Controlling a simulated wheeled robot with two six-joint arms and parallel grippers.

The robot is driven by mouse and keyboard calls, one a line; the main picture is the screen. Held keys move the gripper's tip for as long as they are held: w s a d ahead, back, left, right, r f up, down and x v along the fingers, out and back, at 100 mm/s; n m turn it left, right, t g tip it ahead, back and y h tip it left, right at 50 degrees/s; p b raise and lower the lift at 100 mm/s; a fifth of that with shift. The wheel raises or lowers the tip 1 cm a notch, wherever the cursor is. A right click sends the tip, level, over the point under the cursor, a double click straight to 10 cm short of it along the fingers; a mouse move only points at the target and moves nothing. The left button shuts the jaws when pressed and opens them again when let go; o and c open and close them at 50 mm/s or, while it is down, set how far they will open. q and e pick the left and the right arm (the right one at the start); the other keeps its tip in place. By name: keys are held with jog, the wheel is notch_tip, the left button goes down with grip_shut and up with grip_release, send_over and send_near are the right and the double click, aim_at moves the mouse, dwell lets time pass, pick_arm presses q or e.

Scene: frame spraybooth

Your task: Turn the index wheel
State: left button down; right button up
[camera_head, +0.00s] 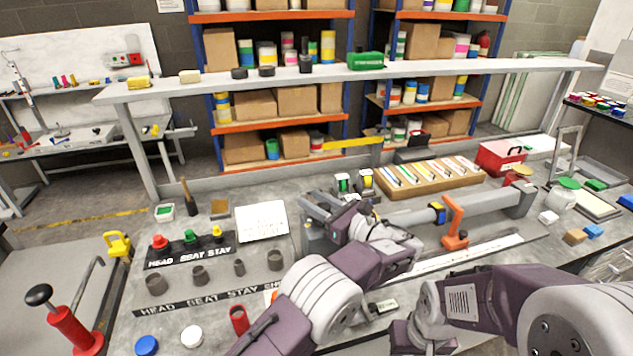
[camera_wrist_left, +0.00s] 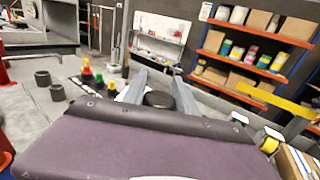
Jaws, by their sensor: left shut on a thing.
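My left gripper (camera_head: 316,203) reaches over the bench in the head view, beside a long grey tube or rail. In the left wrist view its two grey fingers (camera_wrist_left: 160,82) stand on either side of a dark round knob or wheel (camera_wrist_left: 158,98), which looks like the index wheel. The gripper is shut on it. In the head view the wheel is hidden behind the gripper and wrist. My right arm comes in from the lower right, and its fingers do not show.
An orange clamp (camera_head: 455,226) stands by the grey tube (camera_head: 485,203). A wooden tray (camera_head: 412,190) of coloured sticks lies behind. Red, green and yellow knobs (camera_head: 190,237) and dark cups (camera_head: 199,276) are left of my gripper. A red-based lever (camera_head: 75,328) stands front left.

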pick_arm(q)
jog(key=shift+s+a+r+n+g+y+p, duration=0.1)
jog(key=shift+r+n+g+y+p, duration=0.2)
jog(key=shift+n+g+y+p, duration=0.65)
jog(key=shift+s+g+p, duration=0.1)
jog(key=shift+g+p, duration=0.35)
jog(key=shift+p, duration=0.05)
pick_arm(e)
notch_tip(320, 180, up, 4)
jog(key=shift+f, duration=0.1)
pick_arm(q)
jog(key=shift+a+f+n, duration=0.1)
jog(key=shift+f+n, duration=0.05)
jog(key=shift+n, duration=0.1)
jog(key=c, duration=1)
grip_release()
jog(key=shift+c, duration=0.2)
jog(key=shift+f, duration=0.1)
